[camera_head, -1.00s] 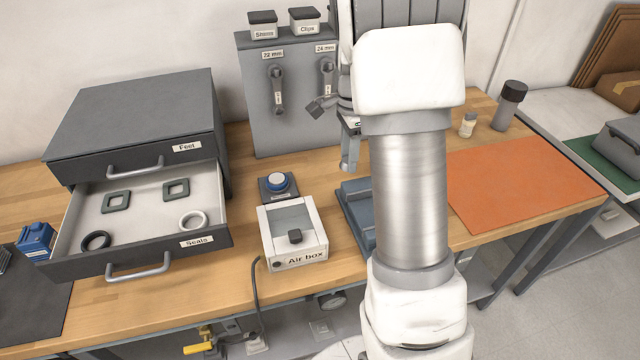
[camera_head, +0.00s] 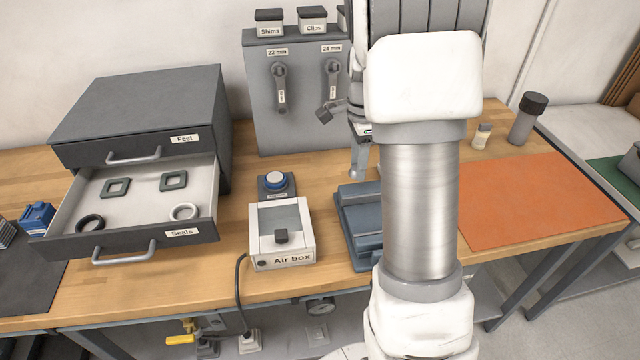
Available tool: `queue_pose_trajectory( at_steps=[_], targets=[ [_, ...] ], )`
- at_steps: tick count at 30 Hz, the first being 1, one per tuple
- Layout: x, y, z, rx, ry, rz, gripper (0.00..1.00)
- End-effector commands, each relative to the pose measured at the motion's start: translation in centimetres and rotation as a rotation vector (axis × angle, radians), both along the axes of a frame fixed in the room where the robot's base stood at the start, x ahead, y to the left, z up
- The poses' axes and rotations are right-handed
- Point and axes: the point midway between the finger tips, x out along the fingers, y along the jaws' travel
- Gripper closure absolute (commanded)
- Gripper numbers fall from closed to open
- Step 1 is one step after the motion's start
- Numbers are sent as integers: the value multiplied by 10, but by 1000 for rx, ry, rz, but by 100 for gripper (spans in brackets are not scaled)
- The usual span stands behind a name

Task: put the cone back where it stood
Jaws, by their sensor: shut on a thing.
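My gripper (camera_head: 358,160) is only partly in view, behind my own forearm and left of it. One grey finger points down above the bench, near the blue-grey block on the bench. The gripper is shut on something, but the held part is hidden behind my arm. No cone shows clearly anywhere in view, and its standing place cannot be made out.
An open drawer (camera_head: 203,222) with several rings and square seals stands left. The Air box (camera_head: 283,258), a blue button (camera_head: 277,181) and the blue-grey block (camera_head: 350,215) are mid-bench. A tool panel (camera_head: 305,125) stands behind. An orange mat (camera_head: 520,200), small bottle (camera_head: 482,136) and dark-capped cylinder (camera_head: 528,118) are right.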

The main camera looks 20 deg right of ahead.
Motion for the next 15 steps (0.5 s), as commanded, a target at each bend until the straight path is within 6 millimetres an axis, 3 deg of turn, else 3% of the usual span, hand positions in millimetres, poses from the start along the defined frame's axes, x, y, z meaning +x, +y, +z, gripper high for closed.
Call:
queue_pose_trajectory(
  at_steps=[15],
  targets=[
    [90, 44, -61, 0, 1, 1, 100]
  ],
)
